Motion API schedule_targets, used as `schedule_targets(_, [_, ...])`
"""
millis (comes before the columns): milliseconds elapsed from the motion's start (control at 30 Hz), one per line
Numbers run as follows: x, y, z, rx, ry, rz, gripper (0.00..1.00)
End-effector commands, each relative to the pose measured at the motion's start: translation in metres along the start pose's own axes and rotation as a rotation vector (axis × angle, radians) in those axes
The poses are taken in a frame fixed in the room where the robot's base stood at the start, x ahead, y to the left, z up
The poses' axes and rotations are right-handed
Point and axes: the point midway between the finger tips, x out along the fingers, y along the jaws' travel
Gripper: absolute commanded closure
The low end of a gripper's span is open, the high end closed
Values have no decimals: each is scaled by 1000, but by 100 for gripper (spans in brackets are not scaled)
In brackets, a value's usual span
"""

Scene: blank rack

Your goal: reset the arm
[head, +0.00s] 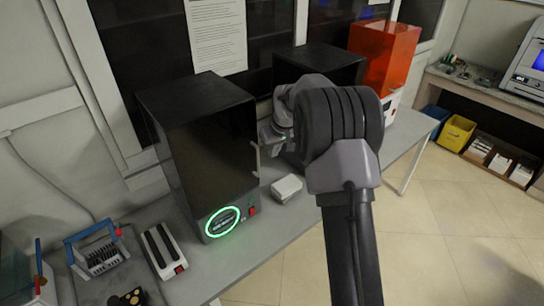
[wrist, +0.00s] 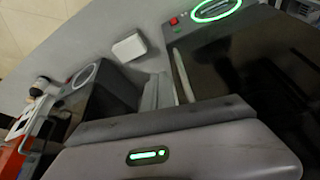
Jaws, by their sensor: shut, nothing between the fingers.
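My arm reaches up from the bottom of the head view and bends toward the bench. My gripper (head: 270,137) is in front of the right edge of the black box machine (head: 205,150), near its pale upright handle (head: 256,159). In the wrist view my gripper's fingers (wrist: 157,92) are together, with nothing between them, beside the handle (wrist: 183,76). I cannot tell whether they touch it. The machine's green-lit ring (head: 222,221) and red switch (head: 252,210) show below its dark front. My forearm and wrist hide part of the second black machine (head: 318,62).
A small white box (head: 286,188) lies on the grey bench (head: 255,240) between the machines. An orange-hooded machine (head: 385,55) stands at the far right end. A blue-handled device (head: 97,250) and a white-and-black device (head: 163,250) are at left. The tiled floor (head: 430,245) at right is clear.

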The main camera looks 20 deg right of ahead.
Motion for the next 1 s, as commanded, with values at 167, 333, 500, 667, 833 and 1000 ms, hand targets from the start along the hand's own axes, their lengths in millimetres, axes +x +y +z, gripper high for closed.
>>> schedule_targets(167, [-48,4,0,0,-3,-1,100])
schedule_targets(333, [-68,6,0,0,-6,-1,100])
schedule_targets(500, [-72,2,3,5,-4,-3,100])
schedule_targets(667, [-112,-60,54,93,37,-27,100])
schedule_targets(833, [-146,-148,197,262,83,-90,100])
schedule_targets(1000, [-130,-191,323,393,103,-148,100])
